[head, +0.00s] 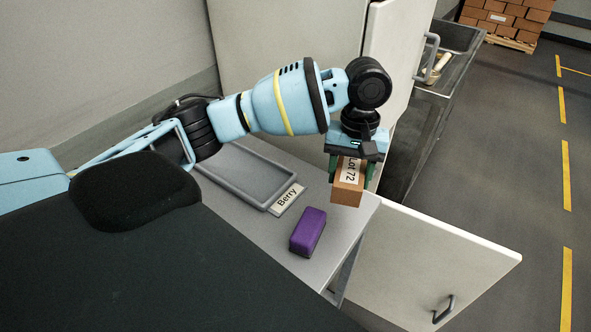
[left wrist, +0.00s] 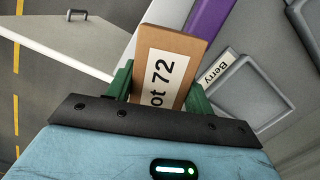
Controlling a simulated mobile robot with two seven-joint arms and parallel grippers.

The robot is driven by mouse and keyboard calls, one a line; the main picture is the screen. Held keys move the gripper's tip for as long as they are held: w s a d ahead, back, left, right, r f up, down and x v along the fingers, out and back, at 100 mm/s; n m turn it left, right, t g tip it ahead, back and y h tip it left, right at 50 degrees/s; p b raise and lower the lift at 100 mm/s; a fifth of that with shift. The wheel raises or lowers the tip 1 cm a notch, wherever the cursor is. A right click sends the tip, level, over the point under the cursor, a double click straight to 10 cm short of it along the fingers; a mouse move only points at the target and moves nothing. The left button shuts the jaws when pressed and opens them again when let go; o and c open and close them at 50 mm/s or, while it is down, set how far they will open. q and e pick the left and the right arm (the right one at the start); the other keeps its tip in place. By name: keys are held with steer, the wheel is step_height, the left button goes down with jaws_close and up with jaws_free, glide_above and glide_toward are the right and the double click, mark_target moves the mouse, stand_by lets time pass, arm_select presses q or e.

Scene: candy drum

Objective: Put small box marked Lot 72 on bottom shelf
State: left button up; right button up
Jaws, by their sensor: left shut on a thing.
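The small box marked Lot 72 (head: 347,190) is orange-brown with a white label. My left gripper (head: 352,172) is shut on it, with green fingers on either side. In the head view the box hangs by the right edge of the grey counter top (head: 275,240). The box also shows in the left wrist view (left wrist: 181,45) between the green fingers, its label partly hidden by the gripper. An open cabinet door (head: 425,260) swings out at the lower right. The bottom shelf cannot be made out. My right gripper is not in view.
A purple block (head: 308,232) lies on the counter, beside a grey tray (head: 235,172) and a card reading Berry (head: 287,199). A tall pale cabinet (head: 290,35) stands behind. A metal sink unit (head: 425,110) is at the right. Floor beyond the door is clear.

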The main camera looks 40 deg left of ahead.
mark_target(342, 216)
arm_select(q)
steer(key=shift+w+r, duration=0.1)
steer(key=shift+w, duration=0.05)
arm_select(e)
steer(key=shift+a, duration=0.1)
